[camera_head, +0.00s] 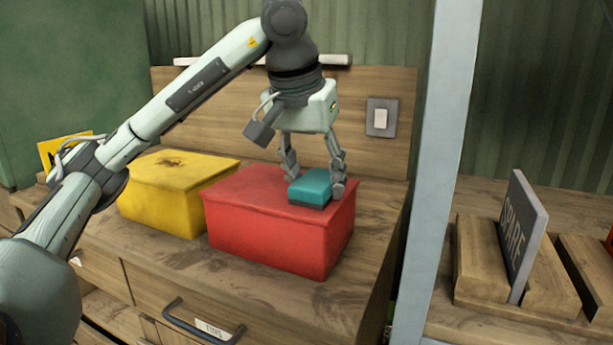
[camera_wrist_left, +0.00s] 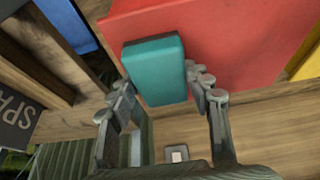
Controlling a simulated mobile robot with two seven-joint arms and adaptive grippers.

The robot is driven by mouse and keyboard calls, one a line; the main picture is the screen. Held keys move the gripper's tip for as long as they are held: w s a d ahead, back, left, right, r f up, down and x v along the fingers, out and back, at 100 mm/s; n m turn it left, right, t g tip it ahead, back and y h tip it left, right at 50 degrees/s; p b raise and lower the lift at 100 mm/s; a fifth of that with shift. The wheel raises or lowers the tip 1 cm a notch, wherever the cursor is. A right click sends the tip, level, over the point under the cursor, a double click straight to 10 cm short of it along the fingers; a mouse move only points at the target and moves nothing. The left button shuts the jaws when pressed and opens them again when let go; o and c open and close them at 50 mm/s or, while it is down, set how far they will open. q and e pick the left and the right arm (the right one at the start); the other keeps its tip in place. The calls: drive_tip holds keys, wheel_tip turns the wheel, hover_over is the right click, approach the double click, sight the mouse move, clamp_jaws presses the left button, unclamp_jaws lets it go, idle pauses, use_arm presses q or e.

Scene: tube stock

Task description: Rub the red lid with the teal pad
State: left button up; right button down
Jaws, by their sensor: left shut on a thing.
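The red lid (camera_head: 250,188) tops a red box on the wooden cabinet; it also fills much of the left wrist view (camera_wrist_left: 235,35). No dark mark stands out on the part I see. The teal pad (camera_head: 310,186), a block with a darker underside, is at the right end of the lid and appears to touch it. It shows in the left wrist view (camera_wrist_left: 156,66) too. My left gripper (camera_head: 316,181) points down and is shut on the pad, one finger on each side. The lid under the pad is hidden. My right gripper is not in view.
A yellow box (camera_head: 165,200) with a dark smudge on its lid (camera_head: 172,163) stands left of the red box. A wooden back panel with a switch plate (camera_head: 381,117) rises behind. A pale post (camera_head: 437,170) stands to the right, before a SPARE sign (camera_head: 520,235).

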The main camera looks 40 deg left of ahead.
use_arm(q)
drive_tip(key=shift+r, duration=0.1)
drive_tip(key=shift+r, duration=3)
drive_tip(key=shift+r, duration=1.5)
